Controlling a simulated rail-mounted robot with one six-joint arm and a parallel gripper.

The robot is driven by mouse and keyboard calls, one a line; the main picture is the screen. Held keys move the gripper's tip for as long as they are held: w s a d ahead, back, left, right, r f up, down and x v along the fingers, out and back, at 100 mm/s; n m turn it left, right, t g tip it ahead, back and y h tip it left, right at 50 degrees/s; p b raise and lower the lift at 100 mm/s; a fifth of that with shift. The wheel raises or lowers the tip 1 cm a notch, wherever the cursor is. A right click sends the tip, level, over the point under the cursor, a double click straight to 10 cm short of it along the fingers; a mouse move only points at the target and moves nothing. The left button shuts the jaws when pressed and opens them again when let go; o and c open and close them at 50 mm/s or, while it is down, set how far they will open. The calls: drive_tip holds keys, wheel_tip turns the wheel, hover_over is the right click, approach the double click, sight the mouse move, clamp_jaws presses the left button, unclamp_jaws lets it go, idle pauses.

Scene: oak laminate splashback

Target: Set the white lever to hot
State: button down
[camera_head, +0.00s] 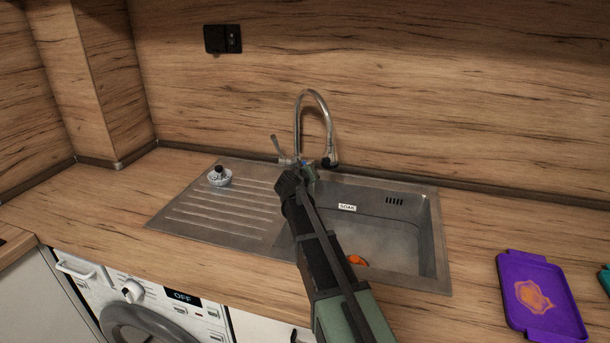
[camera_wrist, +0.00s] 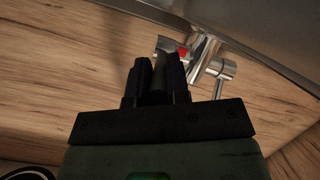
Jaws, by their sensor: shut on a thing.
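The metal tap (camera_head: 299,120) stands behind the sink with a curved spout. My gripper (camera_head: 297,178) is at the tap's base, in front of its body. In the wrist view my gripper (camera_wrist: 157,75) is shut on a pale grey lever (camera_wrist: 163,44) whose end lies between the fingers, mostly hidden. A red mark (camera_wrist: 183,52) shows beside this lever on the tap body. A small blue patch (camera_head: 309,172) shows by my fingertips in the head view. A second, chrome handle (camera_head: 278,146) sticks up on the tap's left; it also shows in the wrist view (camera_wrist: 220,88).
The sink basin (camera_head: 425,235) has a "SOAK" label and an orange thing (camera_head: 356,261) inside. A small black-topped strainer (camera_head: 220,177) sits on the drainboard. A purple tray (camera_head: 540,298) lies at right. A washing machine (camera_head: 150,305) is below the counter.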

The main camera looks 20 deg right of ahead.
drive_tip(key=c, duration=1.1)
unclamp_jaws()
drive_tip(key=shift+s, duration=0.1)
drive_tip(key=p+v, duration=0.3)
drive_tip(key=v, duration=0.7)
drive_tip(key=shift+s+a, duration=0.2)
drive_tip(key=shift+a, duration=0.05)
drive_tip(key=shift+r, duration=0.15)
drive_tip(key=shift+c, duration=0.4)
